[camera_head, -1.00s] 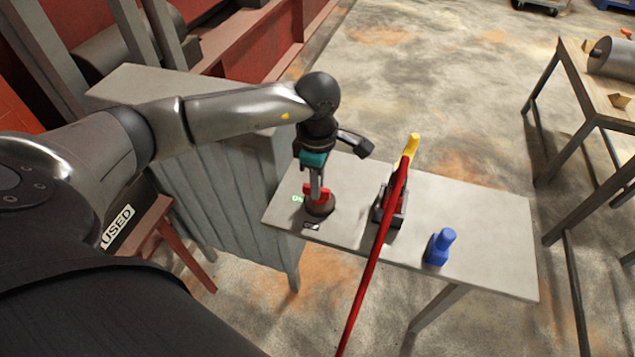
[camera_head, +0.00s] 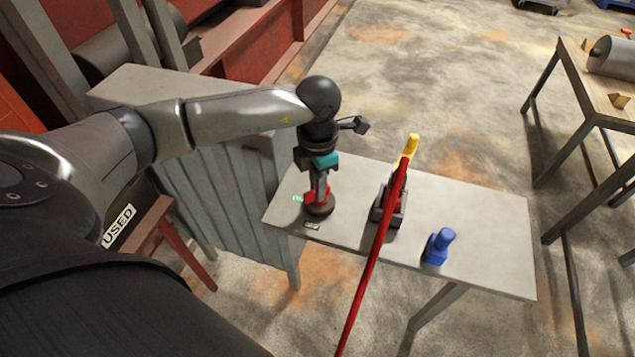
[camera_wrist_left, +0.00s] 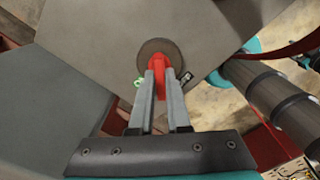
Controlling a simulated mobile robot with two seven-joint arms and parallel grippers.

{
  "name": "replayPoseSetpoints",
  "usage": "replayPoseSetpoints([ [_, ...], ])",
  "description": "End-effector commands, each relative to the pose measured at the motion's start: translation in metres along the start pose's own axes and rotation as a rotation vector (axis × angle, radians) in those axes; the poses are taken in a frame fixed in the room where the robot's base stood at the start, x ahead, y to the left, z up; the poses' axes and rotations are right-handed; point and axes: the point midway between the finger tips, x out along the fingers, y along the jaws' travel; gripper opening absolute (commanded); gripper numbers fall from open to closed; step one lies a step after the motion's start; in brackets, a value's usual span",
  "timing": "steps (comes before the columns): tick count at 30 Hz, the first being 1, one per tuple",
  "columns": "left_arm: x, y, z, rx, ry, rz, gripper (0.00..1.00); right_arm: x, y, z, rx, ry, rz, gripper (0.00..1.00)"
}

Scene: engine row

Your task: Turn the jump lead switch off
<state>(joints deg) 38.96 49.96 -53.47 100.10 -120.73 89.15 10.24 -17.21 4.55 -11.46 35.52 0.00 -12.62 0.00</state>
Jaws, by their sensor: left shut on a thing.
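The jump lead switch is a red handle on a dark round base (camera_head: 322,209) at the left end of the grey table. My left gripper (camera_head: 317,197) comes down on it from above. In the left wrist view the gripper (camera_wrist_left: 160,88) is shut on the red handle (camera_wrist_left: 159,66), one finger on each side, above the round base (camera_wrist_left: 160,50). A small green marking (camera_head: 298,198) lies left of the base and a small dark label (camera_head: 312,226) in front of it. My right gripper is not in view.
A long red bar (camera_head: 365,285) crosses in front. A ribbed grey cabinet (camera_head: 215,175) stands close on the left.

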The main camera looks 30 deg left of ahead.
Motion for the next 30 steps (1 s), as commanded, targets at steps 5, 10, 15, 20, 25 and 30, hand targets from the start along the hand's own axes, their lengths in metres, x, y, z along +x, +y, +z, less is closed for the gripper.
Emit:
replayPoseSetpoints([
  [5,-0.001,-0.001,0.0,-0.168,0.002,-0.001,0.0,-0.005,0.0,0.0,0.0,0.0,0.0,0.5],
  [10,-0.001,-0.001,0.0,-0.329,0.002,0.0,0.0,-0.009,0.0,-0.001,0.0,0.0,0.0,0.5],
  [15,-0.001,-0.002,0.0,-0.476,0.001,0.0,0.0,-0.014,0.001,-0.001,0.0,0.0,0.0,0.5],
  [20,-0.001,-0.003,0.001,-0.593,0.001,-0.001,0.0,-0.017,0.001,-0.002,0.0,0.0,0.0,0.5],
  [25,-0.001,-0.003,0.001,-0.685,0.001,0.0,0.0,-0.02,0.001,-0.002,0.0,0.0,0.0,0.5],
  [30,-0.001,-0.003,0.001,-0.742,0.001,0.0,0.0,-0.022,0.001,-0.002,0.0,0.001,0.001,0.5],
])
